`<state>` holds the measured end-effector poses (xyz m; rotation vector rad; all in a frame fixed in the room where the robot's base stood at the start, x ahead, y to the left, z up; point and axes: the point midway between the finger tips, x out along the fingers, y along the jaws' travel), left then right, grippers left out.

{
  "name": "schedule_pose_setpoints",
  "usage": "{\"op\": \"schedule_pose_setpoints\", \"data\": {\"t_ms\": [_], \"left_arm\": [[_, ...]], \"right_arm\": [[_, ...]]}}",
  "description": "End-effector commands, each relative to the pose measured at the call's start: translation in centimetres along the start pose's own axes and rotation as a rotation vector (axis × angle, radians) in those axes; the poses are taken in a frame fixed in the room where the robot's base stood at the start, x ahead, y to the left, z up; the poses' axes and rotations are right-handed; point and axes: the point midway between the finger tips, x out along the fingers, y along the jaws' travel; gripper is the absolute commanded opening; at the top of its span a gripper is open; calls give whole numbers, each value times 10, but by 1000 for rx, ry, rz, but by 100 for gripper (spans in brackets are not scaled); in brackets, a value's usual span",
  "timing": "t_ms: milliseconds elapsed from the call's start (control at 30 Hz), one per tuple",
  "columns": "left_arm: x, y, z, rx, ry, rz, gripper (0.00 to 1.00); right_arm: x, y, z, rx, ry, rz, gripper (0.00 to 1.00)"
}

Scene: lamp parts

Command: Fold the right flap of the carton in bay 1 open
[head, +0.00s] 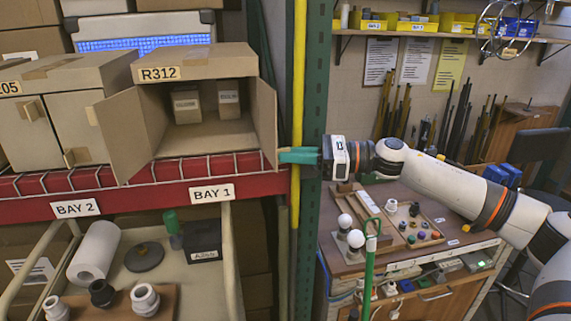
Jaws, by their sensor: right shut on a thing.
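The carton labelled R312 (200,66) stands on the shelf above the BAY 1 label. Its front is open and two small boxes (186,105) show inside. Its left flap (127,132) stands swung out to the front left. Its right flap (265,120) stands out from the right side of the opening, seen at a steep angle. My right gripper (283,156) reaches in from the right. Its teal fingers are shut at the lower outer edge of the right flap; the exact grip is too small to see. My left gripper is not in view.
A green rack post (311,80) and a yellow pole (298,60) stand just right of the carton. Another carton (62,110) stands close on the left in bay 2. A red shelf beam (140,197) runs below. A workbench (400,225) with lamp parts lies under my right arm.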

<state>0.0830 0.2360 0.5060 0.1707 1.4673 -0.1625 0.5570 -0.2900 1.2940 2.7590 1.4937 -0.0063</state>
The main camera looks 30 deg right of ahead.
Motion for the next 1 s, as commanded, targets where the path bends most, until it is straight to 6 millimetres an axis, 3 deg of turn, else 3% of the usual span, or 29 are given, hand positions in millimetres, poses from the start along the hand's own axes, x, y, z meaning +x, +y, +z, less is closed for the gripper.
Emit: {"op": "schedule_pose_setpoints", "data": {"t_ms": [33,100,700,733,800,1000], "left_arm": [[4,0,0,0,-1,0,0],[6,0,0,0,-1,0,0],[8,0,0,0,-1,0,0],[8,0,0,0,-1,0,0],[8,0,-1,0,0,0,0],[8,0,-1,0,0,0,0]], "right_arm": [[-5,10,-5,-6,13,32,0],[-7,12,-6,-6,13,31,0],[-9,15,-10,-7,18,29,0],[-9,15,-10,-7,18,29,16],[-9,15,-10,-7,17,28,26],[-8,14,-8,-5,14,26,26]]}}
